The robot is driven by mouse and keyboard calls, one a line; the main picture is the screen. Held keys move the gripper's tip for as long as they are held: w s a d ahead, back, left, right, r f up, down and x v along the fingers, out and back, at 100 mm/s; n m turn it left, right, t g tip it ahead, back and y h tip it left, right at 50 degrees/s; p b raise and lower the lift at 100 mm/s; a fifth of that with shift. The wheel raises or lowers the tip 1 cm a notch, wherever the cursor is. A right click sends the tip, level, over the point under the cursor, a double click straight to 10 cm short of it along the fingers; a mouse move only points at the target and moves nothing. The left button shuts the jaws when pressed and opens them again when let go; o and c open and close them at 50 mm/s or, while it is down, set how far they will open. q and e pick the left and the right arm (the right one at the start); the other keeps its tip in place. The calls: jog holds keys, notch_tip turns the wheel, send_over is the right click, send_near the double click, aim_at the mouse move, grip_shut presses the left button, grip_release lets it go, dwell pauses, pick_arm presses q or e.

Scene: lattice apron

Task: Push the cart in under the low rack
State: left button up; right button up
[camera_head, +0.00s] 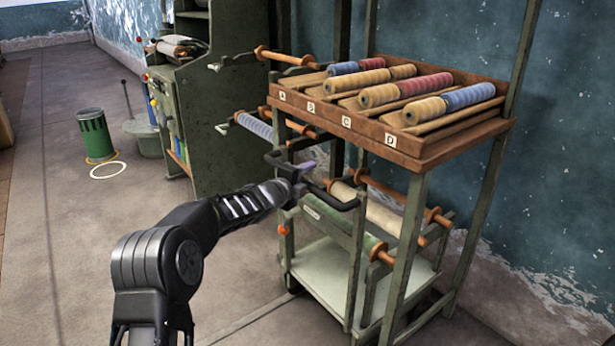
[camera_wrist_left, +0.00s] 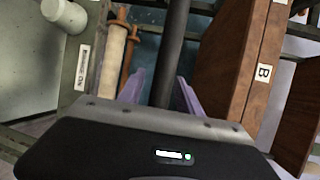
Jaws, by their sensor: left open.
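The low rack has green posts and a sloping wooden tray (camera_head: 402,150) marked A to D, with thread spools on it. The green cart (camera_head: 325,262), with a pale lower deck and rolls of cloth, stands at the rack's left, partly beneath the tray. A black handle bar (camera_head: 338,206) sits at the cart's near upper end. My left gripper (camera_head: 306,168) is at this bar, below the tray. In the left wrist view its lavender fingers (camera_wrist_left: 160,92) are open, with the dark bar (camera_wrist_left: 174,45) between them. I cannot tell whether they touch it. My right gripper is out of view.
A green machine cabinet (camera_head: 215,120) with projecting rollers stands behind and left of the cart. A green bin (camera_head: 95,135) and a white floor ring (camera_head: 107,170) are farther left. The peeling blue wall (camera_head: 560,150) closes the right side.

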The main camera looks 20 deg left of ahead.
pick_arm(q)
jog(key=v, duration=0.7)
jog(key=shift+s, duration=0.4)
dwell(0.3)
